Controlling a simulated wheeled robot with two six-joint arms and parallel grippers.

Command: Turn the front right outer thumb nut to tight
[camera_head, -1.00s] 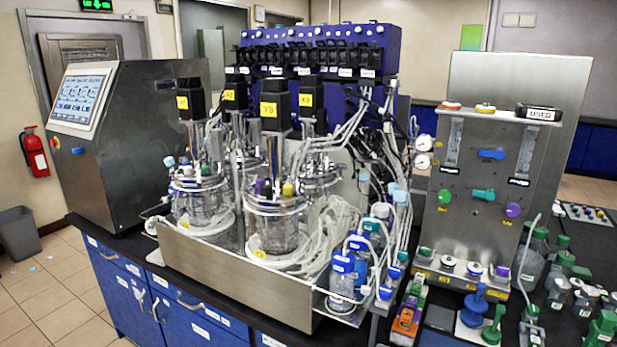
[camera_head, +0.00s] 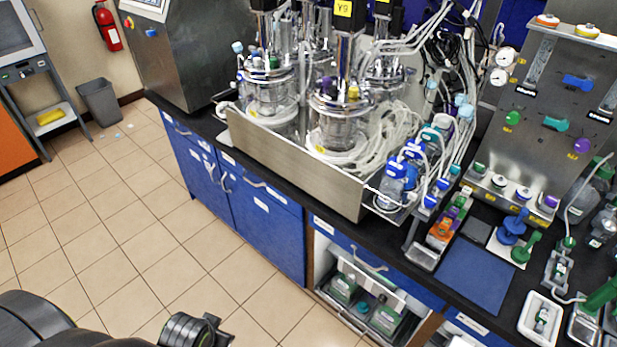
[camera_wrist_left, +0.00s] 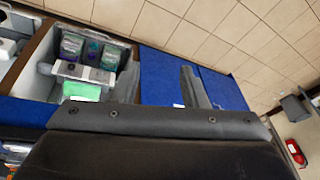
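The front right vessel (camera_head: 340,133) is a glass jar with a metal head plate (camera_head: 341,100) and a tall black-topped column labelled in yellow. It stands in the steel tray (camera_head: 295,165) on the bench. Small fittings ring its head plate, but I cannot tell the outer thumb nut or its setting apart at this size. My left gripper (camera_head: 222,335) is low at the bottom edge of the head view, well away from the vessel. In the left wrist view its two grey fingers (camera_wrist_left: 162,88) stand apart with nothing between them. My right gripper is out of view.
Another vessel (camera_head: 270,95) stands left of it, with tubing (camera_head: 385,150) and blue-capped bottles (camera_head: 395,180) to the right. Blue cabinets (camera_head: 250,210) and an open shelf (camera_head: 362,295) lie below the black bench edge. The tiled floor (camera_head: 150,230) in front is clear.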

